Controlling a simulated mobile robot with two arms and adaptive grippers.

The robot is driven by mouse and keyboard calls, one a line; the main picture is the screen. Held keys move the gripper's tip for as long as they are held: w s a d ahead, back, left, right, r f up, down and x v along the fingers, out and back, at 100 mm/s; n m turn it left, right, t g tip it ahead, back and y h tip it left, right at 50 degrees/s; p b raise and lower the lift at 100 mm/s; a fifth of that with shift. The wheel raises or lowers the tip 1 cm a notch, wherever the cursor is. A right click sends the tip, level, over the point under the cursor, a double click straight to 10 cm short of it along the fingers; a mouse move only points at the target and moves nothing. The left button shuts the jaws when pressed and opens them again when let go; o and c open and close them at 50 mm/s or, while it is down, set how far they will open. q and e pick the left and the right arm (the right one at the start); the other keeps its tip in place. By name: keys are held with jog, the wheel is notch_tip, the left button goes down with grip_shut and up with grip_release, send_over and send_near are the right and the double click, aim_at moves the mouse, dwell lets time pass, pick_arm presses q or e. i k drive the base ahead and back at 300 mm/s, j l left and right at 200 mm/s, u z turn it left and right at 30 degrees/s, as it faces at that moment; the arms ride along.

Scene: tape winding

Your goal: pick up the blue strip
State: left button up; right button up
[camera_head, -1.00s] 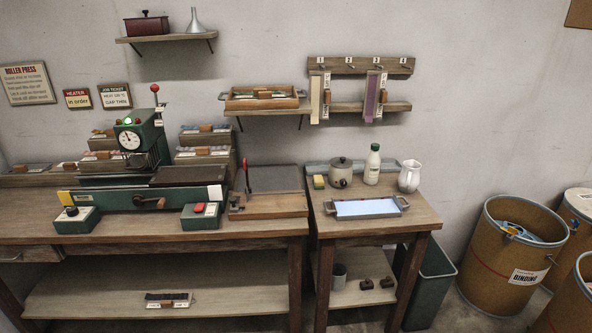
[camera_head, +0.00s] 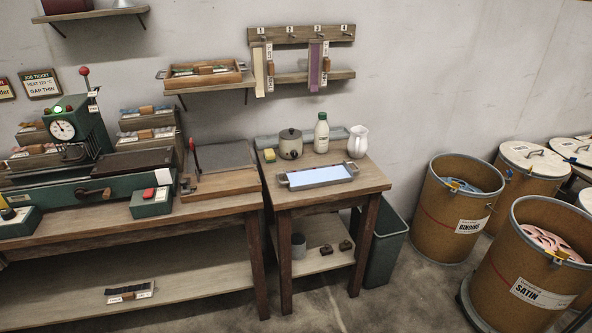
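A blue coiled band (camera_head: 462,186) shows inside the open brown drum labelled BINDING (camera_head: 447,208); I cannot tell if it is one strip. A shallow grey tray (camera_head: 286,181) on the small table holds a pale blue-white surface (camera_head: 320,174); I cannot tell if this is liquid or a sheet. On the wall peg rail hang a purple strip (camera_head: 313,66) and a cream strip (camera_head: 258,70). Neither of my grippers is in view.
The small table (camera_head: 356,187) also bears a lidded pot (camera_head: 290,143), a bottle (camera_head: 321,133) and a white jug (camera_head: 357,141). A drum labelled SATIN (camera_head: 520,277) stands at the right. A green bin (camera_head: 384,250) stands beside the table. Bare floor lies in front.

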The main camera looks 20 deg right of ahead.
aim_at(143, 111)
jog(key=i, duration=1.1)
jog(key=j+u, duration=0.05)
